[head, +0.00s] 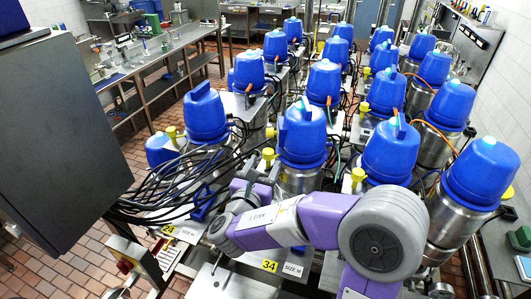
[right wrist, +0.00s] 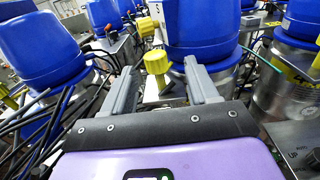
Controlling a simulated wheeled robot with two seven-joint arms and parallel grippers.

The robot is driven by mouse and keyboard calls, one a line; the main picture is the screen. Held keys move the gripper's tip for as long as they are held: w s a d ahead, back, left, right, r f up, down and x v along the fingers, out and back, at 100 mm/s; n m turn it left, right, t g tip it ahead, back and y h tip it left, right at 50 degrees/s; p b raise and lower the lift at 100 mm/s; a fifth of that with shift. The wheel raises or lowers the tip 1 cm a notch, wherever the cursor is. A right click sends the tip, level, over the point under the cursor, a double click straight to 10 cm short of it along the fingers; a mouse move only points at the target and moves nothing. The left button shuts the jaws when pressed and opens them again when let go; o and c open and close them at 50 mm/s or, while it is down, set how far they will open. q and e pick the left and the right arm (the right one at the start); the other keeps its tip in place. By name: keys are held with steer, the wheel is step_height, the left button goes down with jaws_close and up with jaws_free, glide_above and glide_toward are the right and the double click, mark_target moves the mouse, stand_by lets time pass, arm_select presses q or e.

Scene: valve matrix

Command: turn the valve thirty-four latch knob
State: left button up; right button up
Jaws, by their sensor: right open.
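The valve thirty-four latch knob appears to be the small yellow knob (head: 268,154) in front of a blue-capped valve (head: 302,135), behind the yellow plate marked 34 (head: 269,266). My right gripper (head: 254,172) is open and empty, just short of the knob in the head view. Its two grey fingers (right wrist: 165,85) point forward, one on each side of the knob's line, apart from it. My arm hides part of the valve base. My left gripper is not in view.
Rows of blue-capped valves (head: 390,152) crowd close on both sides and behind. Black cables (head: 185,180) run loosely at the left. A dark cabinet (head: 55,125) stands at the far left. Another yellow knob (head: 358,176) is to the right. A steel workbench (head: 150,62) is at the back left.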

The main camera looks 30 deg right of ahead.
mark_target(265, 157)
steer(key=x, duration=0.4)
steer(key=shift+w+a+f, duration=0.1)
steer(key=shift+w+f, duration=0.1)
steer(key=shift+w, duration=0.2)
steer(key=shift+s, duration=0.15)
steer(key=shift+c, duration=1)
steer(key=c, duration=0.8)
steer(key=shift+w+a+m+g+h, duration=0.1)
steer(key=shift+w+m+g+h, duration=0.2)
steer(key=shift+m+g+h, duration=0.6)
steer(key=shift+c, duration=0.2)
steer(key=shift+m+g+h+p, duration=0.35)
steer(key=shift+m+g, duration=0.25)
steer(key=shift+g, duration=0.4)
steer(key=o, duration=1)
steer(key=shift+o, duration=0.2)
